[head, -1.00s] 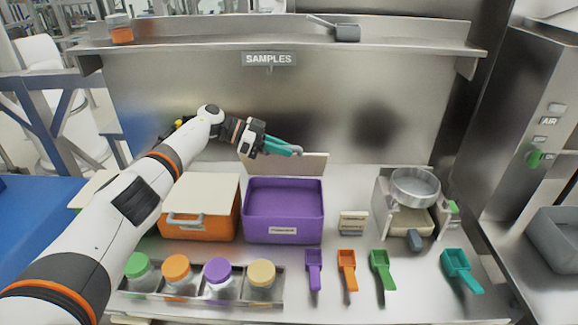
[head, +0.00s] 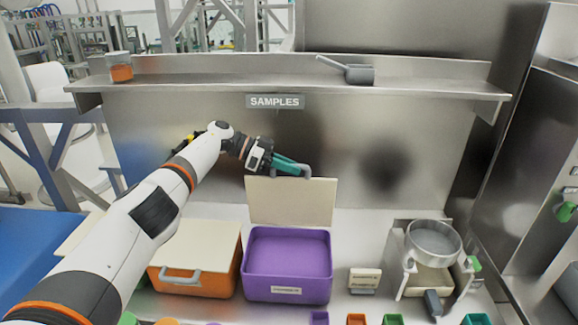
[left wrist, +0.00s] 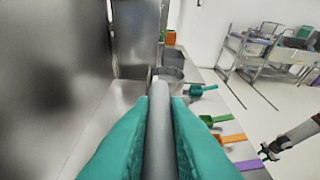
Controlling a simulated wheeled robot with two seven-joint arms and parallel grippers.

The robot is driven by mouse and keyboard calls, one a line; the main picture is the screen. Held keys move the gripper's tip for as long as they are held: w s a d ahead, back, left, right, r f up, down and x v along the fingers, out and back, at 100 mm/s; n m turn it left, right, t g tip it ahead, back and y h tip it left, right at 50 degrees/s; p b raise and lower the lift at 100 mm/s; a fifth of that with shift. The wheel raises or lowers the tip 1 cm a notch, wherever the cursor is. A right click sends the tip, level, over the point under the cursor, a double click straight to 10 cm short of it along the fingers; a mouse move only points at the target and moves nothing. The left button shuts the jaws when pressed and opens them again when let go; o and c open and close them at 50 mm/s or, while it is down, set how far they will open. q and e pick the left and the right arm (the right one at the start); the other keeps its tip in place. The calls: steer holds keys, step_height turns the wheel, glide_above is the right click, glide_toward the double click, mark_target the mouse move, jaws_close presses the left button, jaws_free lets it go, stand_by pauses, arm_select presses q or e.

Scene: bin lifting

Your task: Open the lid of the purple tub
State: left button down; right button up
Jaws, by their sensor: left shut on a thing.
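The purple tub (head: 287,285) stands on the steel bench with its open top showing a purple inside. Its cream lid (head: 291,202) stands up nearly vertical behind the tub's back edge. My left gripper (head: 292,168) is at the top edge of the lid, its teal fingers shut on the grey lid handle (head: 305,172). In the left wrist view the grey handle bar (left wrist: 159,135) lies between the two teal fingers.
An orange tub (head: 195,285) with a closed cream lid stands left of the purple tub. A small label block (head: 364,280) and a sieve device (head: 432,250) stand to the right. A steel shelf (head: 290,87) runs above. Several scoops lie along the front.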

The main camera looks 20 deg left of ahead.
arm_select(q)
steer(key=shift+f, duration=0.2)
arm_select(e)
steer(key=shift+s+d, duration=0.15)
steer(key=shift+d, duration=0.15)
